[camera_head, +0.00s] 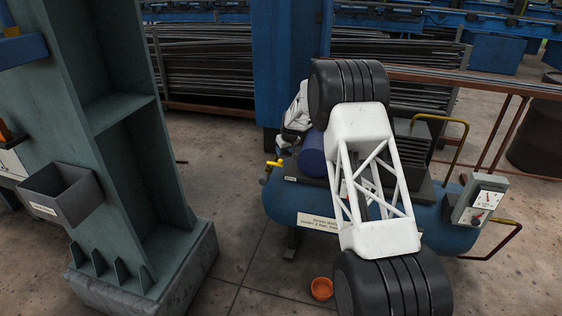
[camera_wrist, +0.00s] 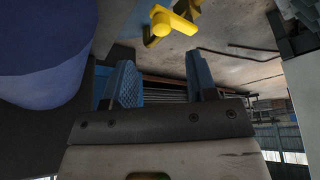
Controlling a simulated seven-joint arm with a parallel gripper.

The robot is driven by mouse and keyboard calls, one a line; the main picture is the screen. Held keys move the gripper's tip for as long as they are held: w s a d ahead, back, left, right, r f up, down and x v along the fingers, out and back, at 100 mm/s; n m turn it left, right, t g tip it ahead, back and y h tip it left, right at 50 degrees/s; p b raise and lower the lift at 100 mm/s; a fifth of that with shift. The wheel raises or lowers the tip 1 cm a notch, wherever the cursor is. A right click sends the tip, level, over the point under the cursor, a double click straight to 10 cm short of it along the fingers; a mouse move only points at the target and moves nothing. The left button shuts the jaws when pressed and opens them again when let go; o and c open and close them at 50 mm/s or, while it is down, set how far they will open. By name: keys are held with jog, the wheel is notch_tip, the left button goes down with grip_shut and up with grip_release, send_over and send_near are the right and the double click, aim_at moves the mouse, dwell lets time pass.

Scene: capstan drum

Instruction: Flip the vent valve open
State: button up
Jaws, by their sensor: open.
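The vent valve (camera_head: 275,163) is a small yellow fitting at the left end of the blue compressor tank (camera_head: 290,203). In the wrist view its yellow handle (camera_wrist: 172,24) shows at the top, beyond the fingertips and roughly in line with the gap between them. My gripper (camera_wrist: 161,75) has two blue fingers, spread apart with nothing between them. It is apart from the handle in that view. In the head view my white and black arm covers the middle of the tank and hides most of the gripper.
A dark blue rounded body (camera_wrist: 45,50) fills the wrist view's upper left, close to the left finger. A green steel column (camera_head: 125,130) with a grey bin (camera_head: 60,193) stands left. A gauge box (camera_head: 482,200) is at the tank's right end. An orange bowl (camera_head: 321,288) lies on the floor.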

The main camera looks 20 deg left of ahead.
aim_at(281, 160)
jog(key=shift+w+a+f, duration=0.1)
jog(key=shift+a+f, duration=0.1)
jog(key=shift+f, duration=0.05)
jog(key=shift+f, duration=0.2)
jog(key=shift+x, duration=3.7)
grip_shut()
